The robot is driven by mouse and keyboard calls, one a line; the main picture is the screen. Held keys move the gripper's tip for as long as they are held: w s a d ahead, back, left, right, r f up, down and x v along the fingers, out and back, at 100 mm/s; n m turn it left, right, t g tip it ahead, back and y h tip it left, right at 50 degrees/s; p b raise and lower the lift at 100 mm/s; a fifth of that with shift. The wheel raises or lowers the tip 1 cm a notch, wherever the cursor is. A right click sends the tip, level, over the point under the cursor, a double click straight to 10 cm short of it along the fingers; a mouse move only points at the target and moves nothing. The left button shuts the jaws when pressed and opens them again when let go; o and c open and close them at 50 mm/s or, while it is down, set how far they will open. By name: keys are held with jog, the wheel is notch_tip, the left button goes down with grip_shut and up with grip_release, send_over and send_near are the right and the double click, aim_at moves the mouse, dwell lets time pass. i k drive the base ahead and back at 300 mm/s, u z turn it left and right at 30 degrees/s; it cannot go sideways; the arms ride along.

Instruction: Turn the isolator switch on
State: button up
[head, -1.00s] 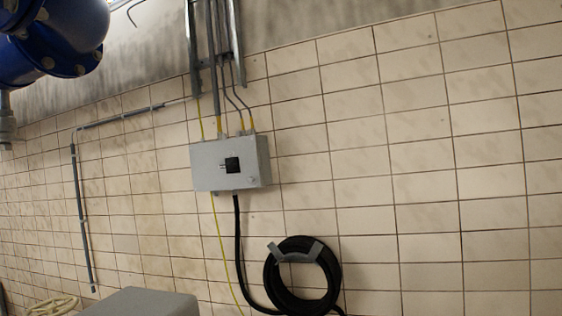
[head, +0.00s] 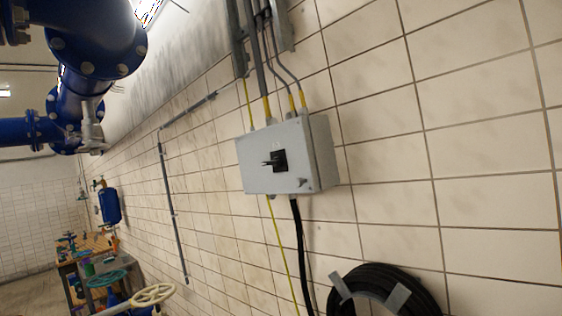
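The isolator switch is a black rotary knob (head: 275,161) on the front of a grey box (head: 262,178) fixed to the tiled wall. The knob's handle sticks out toward the left and looks roughly level in the picture. Any marks around the knob are too small to read. My gripper is not in view, and nothing touches the knob or the box.
Cables enter the box from above. A black cable (head: 299,240) hangs below it, and a coiled black hose (head: 375,290) is at lower right. Blue pipes (head: 95,40) fill the upper left.

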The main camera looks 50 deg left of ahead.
aim_at(276, 162)
jog(key=u, duration=0.4)
jog(key=i, duration=1.3)
jog(key=u, duration=0.55)
